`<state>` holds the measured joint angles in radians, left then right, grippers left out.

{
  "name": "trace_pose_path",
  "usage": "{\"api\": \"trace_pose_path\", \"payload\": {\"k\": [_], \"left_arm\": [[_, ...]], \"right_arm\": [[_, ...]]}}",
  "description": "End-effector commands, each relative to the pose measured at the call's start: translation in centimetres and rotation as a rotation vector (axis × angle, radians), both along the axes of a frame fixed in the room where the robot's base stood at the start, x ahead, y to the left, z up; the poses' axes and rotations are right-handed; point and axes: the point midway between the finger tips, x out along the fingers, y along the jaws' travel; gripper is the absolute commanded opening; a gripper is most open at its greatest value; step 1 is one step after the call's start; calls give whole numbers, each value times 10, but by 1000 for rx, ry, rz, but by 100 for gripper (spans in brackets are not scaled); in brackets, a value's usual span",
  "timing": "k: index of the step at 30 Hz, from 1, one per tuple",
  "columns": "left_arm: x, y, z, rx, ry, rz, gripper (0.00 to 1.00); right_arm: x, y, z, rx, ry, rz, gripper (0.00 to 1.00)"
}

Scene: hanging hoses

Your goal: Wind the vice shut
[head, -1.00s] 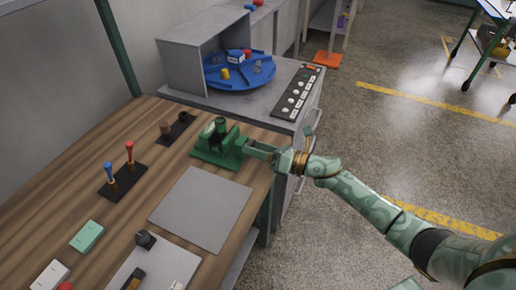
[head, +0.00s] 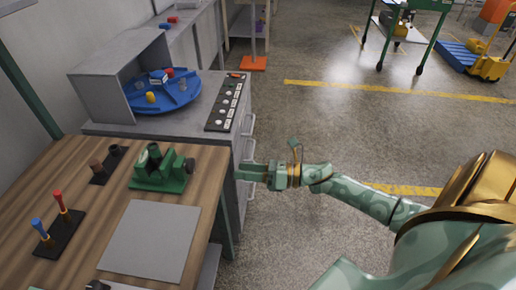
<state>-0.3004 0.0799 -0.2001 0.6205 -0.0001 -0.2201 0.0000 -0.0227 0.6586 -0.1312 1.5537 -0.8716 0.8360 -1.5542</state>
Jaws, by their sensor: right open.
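The green vice (head: 160,172) stands on the wooden bench near its right end, behind the grey mat. A dark green rounded part sits upright at its middle; I cannot tell how far apart its jaws are. My right gripper (head: 243,171) is open and points left at the vice from beyond the bench's right edge. A clear gap separates its fingertips from the vice, and nothing shows between them. My left gripper is not in view.
A grey mat (head: 150,243) lies in front of the vice. Red and blue screwdrivers stand in a black holder (head: 60,236) at left. A grey cabinet with a blue round tray (head: 178,98) and a switch panel (head: 225,104) stands behind.

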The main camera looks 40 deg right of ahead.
Motion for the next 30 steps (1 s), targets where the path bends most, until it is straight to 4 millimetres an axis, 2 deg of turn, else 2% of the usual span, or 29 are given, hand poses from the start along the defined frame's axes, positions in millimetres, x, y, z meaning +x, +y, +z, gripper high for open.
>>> {"api": "trace_pose_path", "payload": {"k": [3, 9, 20, 25, 28, 30], "left_arm": [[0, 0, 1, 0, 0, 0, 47], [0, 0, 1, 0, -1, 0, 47], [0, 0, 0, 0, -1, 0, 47], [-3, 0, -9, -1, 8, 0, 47], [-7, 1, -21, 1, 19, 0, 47], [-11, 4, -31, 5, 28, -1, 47]], "right_arm": [[-13, -13, 0, 0, 1, -1, 63], [-21, -21, 0, 0, 0, 0, 63], [-21, -21, 0, 1, -1, -1, 63], [-10, -22, 0, -10, -23, 5, 63], [-1, -14, -4, -31, -41, 46, 63], [3, 4, -5, -53, -62, 109, 63]]}}
